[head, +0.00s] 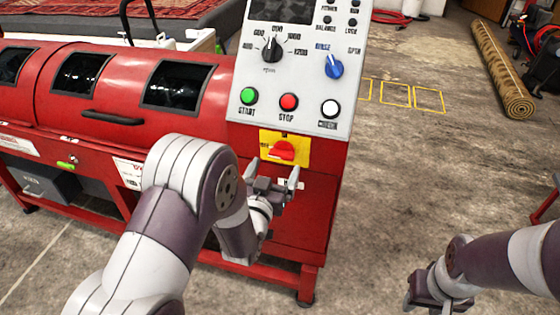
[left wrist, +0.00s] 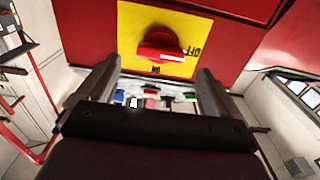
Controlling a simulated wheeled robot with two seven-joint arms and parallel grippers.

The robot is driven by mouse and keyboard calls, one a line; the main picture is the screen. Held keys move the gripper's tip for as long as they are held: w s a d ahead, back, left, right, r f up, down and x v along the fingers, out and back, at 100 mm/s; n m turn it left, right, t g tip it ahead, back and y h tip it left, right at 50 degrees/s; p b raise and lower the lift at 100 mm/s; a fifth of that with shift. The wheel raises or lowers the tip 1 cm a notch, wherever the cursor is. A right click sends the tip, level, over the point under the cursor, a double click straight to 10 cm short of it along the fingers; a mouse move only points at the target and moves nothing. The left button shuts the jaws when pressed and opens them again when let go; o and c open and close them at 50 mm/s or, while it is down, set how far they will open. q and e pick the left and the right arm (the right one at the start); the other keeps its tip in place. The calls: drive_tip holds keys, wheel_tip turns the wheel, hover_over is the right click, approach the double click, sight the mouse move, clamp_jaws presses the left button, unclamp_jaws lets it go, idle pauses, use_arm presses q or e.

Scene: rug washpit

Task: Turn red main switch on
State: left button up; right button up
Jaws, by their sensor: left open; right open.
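The red main switch (head: 282,151) is a rotary knob on a yellow plate (head: 302,144), on the red machine front below the grey control panel. In the left wrist view the red knob (left wrist: 161,45) sits ahead of the fingers, its handle lying roughly crosswise and pointing to the "OFF" lettering. My left gripper (head: 274,178) is open and empty, just below and in front of the switch, apart from it as far as I can tell. My right gripper (head: 437,302) is at the lower right, away from the machine, with its fingers partly cut off by the frame.
The control panel (head: 300,60) above carries a green start button (head: 249,96), a red stop button (head: 289,102), a white button (head: 329,108), and black and blue knobs. A rolled rug (head: 500,70) lies on the floor at right.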

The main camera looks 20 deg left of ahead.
sight(280, 157)
use_arm(q)
drive_tip(key=w, duration=0.5)
drive_tip(key=shift+c, duration=0.3)
drive_tip(key=c, duration=1)
